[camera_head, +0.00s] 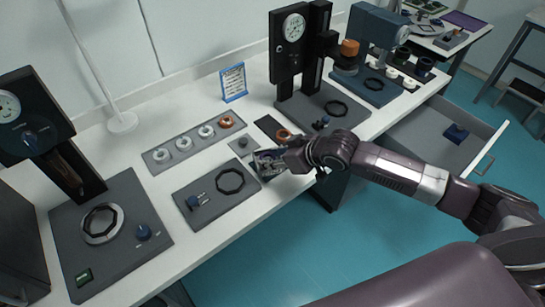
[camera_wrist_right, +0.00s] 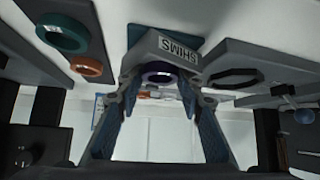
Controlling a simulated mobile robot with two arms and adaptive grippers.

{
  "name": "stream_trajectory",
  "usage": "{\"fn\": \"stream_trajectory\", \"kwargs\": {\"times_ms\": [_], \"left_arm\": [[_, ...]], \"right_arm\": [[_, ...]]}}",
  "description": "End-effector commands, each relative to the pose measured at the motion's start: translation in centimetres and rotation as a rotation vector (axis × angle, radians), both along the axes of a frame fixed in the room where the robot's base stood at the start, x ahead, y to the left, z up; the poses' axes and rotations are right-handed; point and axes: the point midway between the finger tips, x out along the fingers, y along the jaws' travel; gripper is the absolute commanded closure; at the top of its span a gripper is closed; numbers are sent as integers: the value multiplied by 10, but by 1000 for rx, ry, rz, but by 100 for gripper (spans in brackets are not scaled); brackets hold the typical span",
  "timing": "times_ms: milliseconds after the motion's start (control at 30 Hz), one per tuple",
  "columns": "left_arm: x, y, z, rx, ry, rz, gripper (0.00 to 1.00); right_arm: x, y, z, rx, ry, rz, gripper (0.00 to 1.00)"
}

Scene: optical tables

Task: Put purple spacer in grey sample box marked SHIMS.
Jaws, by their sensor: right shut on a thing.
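The purple spacer (camera_wrist_right: 160,73) is a small ring between the fingertips of my right gripper (camera_wrist_right: 160,82) in the right wrist view. The gripper is shut on it. The grey sample box (camera_wrist_right: 150,48) with the SHIMS label is right at the fingertips, close to the spacer. I cannot tell whether the spacer touches the box. In the head view my right gripper (camera_head: 268,162) is at the front edge of the long white table, and it hides most of the box and spacer. My left gripper is not in view.
A teal ring (camera_wrist_right: 62,32) and an orange ring (camera_wrist_right: 86,65) lie beside the box. A grey plate with a black ring (camera_head: 230,181) is left of my right gripper. A tray of rings (camera_head: 160,154) lies behind. A dial stand (camera_head: 290,60) and an open drawer (camera_head: 440,140) are to the right.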

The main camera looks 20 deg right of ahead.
Motion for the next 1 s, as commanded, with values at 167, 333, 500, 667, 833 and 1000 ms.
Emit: {"fn": "stream_trajectory", "kwargs": {"times_ms": [167,333,500,667,833,1000], "left_arm": [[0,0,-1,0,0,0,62],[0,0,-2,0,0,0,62],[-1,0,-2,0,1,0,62],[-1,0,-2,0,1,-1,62],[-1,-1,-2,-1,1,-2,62],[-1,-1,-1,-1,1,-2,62]], "right_arm": [[-1,-2,-9,-4,8,-4,89],[-2,-3,-16,-7,12,-4,89],[-4,-4,-20,-10,18,-5,63],[-5,-4,-22,-11,21,-4,58],[-5,-4,-22,-11,21,-4,58],[-4,-5,-16,-11,20,-5,58]]}}
